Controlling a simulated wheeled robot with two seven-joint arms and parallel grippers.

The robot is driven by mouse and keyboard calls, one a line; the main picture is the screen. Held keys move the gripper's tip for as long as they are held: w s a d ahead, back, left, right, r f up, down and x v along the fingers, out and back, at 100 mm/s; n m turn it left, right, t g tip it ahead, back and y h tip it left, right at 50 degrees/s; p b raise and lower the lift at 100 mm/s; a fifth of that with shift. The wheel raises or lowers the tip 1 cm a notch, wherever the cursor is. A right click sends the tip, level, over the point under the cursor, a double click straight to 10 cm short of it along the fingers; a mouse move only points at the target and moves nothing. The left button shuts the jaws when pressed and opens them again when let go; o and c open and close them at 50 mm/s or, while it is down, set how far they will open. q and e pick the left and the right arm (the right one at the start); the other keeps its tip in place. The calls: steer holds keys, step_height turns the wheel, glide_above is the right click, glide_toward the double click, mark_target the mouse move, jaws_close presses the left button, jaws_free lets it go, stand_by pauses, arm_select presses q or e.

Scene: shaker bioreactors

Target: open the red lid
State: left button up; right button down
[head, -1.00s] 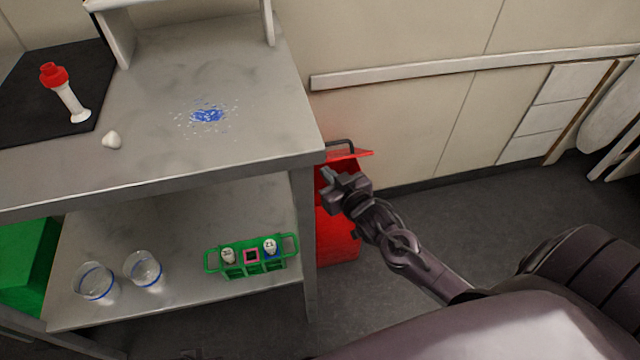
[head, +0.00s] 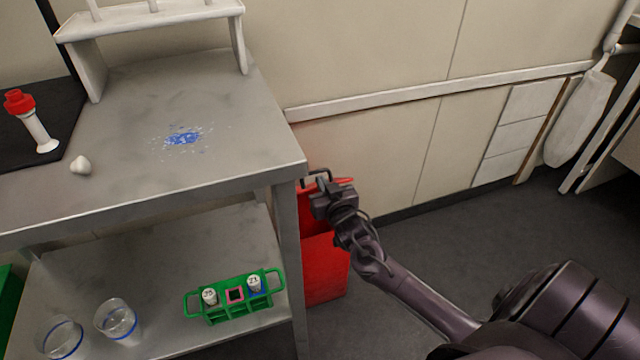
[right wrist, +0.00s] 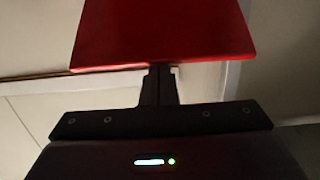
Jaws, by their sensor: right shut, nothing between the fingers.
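A red bin (head: 326,268) stands on the floor just right of the steel table. Its red lid (head: 344,181) shows as a thin edge behind my right gripper, with a dark handle bar at the back. My right gripper (head: 318,186) is shut and empty, close to the lid's front. In the right wrist view the lid (right wrist: 162,30) fills the top as a flat red panel, and my fingers (right wrist: 158,80) reach its near edge. I cannot tell whether they touch it or how far the lid is tilted. My left gripper is out of view.
The steel table (head: 215,95) is close left of the gripper. It bears a blue spill (head: 183,138) and a red-capped white object (head: 36,124). Its lower shelf holds a green rack (head: 232,312) and clear beakers (head: 116,322). The floor (head: 440,240) to the right is clear.

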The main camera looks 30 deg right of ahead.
steer(key=shift+x, duration=0.95)
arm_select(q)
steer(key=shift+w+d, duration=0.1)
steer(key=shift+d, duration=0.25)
